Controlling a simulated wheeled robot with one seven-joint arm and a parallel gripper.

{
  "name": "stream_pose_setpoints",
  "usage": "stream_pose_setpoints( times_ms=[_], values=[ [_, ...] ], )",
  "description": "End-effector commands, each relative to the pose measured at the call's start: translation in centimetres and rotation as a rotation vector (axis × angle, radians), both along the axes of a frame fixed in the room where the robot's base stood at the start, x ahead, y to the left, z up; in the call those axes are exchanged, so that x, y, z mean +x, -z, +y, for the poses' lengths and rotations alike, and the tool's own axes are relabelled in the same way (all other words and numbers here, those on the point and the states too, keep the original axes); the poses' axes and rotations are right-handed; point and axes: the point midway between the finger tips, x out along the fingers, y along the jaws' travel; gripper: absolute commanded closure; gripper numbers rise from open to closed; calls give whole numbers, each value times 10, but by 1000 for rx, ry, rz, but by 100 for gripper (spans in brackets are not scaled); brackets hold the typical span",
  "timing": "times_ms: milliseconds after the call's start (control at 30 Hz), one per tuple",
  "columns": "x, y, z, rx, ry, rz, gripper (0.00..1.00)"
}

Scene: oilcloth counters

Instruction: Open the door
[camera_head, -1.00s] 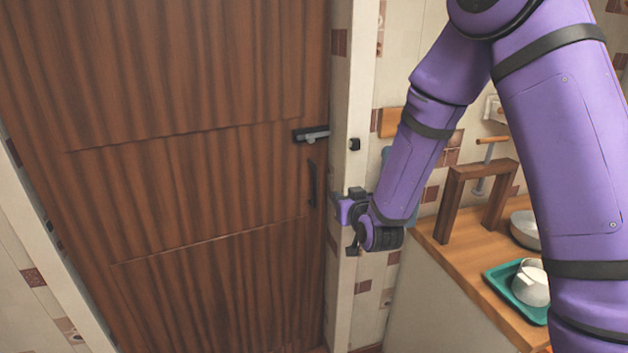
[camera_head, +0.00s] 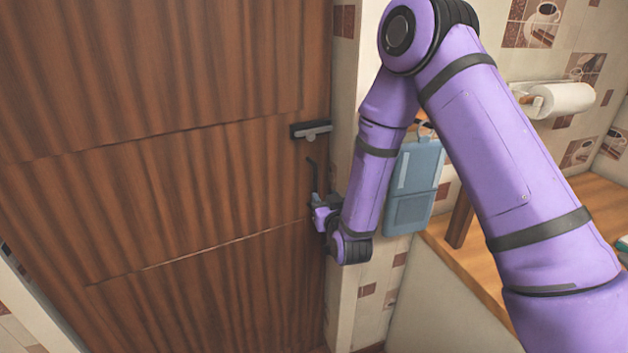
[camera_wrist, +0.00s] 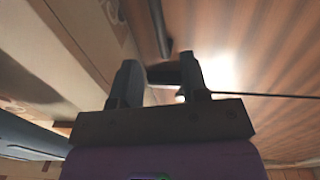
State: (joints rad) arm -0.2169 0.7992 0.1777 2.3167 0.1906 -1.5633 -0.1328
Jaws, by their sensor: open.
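The brown wooden door (camera_head: 180,200) fills the left of the head view and looks shut against its pale frame (camera_head: 343,110). A lever handle on a dark plate (camera_head: 311,131) sits near its right edge. Below it is a thin dark upright pull handle (camera_head: 312,172). My gripper (camera_head: 317,202) is at the lower end of the pull handle, close to the door face. In the wrist view my open fingers (camera_wrist: 158,78) point toward the door, with a dark bar (camera_wrist: 163,73) showing between them. Whether they touch it cannot be told.
A blue flat holder (camera_head: 414,188) hangs on the tiled wall right of the door frame. A wooden counter (camera_head: 470,262) stands to the right, behind my arm. A paper roll (camera_head: 565,99) is mounted on the wall above it. The door's left and middle are clear.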

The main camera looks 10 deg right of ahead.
Motion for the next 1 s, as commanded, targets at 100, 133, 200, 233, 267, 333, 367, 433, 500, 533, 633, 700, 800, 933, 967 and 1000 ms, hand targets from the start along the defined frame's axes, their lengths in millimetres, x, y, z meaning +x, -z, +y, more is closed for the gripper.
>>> stream_pose_setpoints(
  times_ms=[100,133,200,233,267,333,367,433,500,533,633,700,800,933,967,1000],
  values=[
    [20,0,2,1,1,-1,59],
    [26,0,3,1,2,-2,59],
    [39,0,5,1,2,-1,59],
    [44,0,6,1,2,-1,59],
    [49,0,7,1,2,-1,59],
    [60,0,9,1,1,-1,59],
    [64,0,9,1,1,0,59],
    [74,0,11,0,1,-1,59],
    [81,0,12,0,1,0,59],
    [83,0,12,0,1,0,59],
    [88,0,13,0,0,1,59],
    [91,0,13,0,0,2,59],
    [91,0,13,0,0,2,59],
    [91,0,13,0,0,2,59],
    [91,0,13,0,0,2,59],
    [91,0,13,0,0,2,68]
  ],
)
